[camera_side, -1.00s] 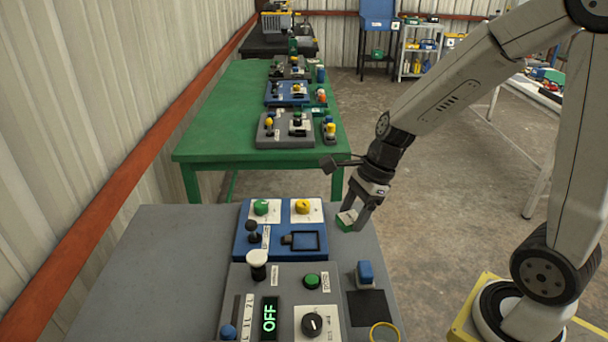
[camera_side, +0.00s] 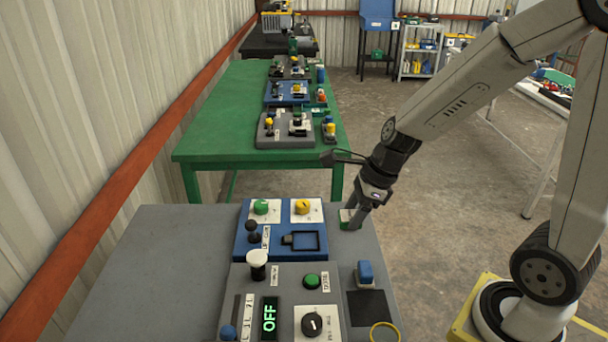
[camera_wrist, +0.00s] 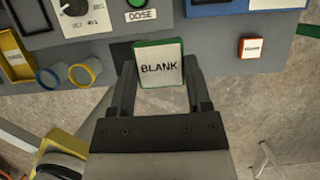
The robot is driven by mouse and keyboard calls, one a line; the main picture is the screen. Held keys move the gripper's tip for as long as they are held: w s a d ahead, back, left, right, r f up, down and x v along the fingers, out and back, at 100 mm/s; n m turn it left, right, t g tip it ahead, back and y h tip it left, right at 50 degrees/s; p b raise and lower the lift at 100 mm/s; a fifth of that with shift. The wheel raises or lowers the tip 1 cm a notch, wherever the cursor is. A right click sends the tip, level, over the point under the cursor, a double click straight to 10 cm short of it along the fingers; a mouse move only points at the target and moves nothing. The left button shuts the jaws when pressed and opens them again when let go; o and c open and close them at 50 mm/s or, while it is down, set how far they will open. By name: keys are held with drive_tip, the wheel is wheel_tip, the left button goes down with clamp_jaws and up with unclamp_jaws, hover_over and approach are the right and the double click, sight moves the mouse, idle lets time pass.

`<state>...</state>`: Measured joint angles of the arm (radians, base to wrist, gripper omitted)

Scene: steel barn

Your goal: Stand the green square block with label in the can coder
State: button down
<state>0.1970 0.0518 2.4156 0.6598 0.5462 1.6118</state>
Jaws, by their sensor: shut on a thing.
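The green square block (camera_wrist: 160,64) has a white label reading BLANK that faces the wrist camera. My gripper (camera_wrist: 160,85) is shut on it, with one finger at each side. In the side view the block (camera_side: 346,216) is at my gripper (camera_side: 353,220), just right of the blue unit (camera_side: 242,245). This unit has a dark square-framed recess (camera_side: 322,240), a green knob, a yellow knob and a black lever. Its lettering is too small to read, so I cannot confirm it is the can coder. I cannot tell whether the block touches the bench.
A grey panel (camera_side: 290,280) with an OFF display stands in front of the blue unit. A red-edged labelled block (camera_wrist: 254,48) lies right of mine in the wrist view. The bench's left side (camera_side: 160,270) is clear.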

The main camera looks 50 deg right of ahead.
drive_tip(key=w+f, duration=0.3)
drive_tip(key=w, duration=0.4)
approach(303, 241)
drive_tip(key=shift+w+a+f, duration=0.1)
drive_tip(key=shift+w+a, duration=0.05)
drive_tip(key=shift+a, duration=0.8)
drive_tip(key=shift+w+f, duration=0.5)
drive_tip(key=shift+f, duration=0.1)
drive_tip(key=shift+w+f, duration=0.2)
drive_tip(key=shift+f, duration=1.55)
drive_tip(key=shift+f, duration=0.55)
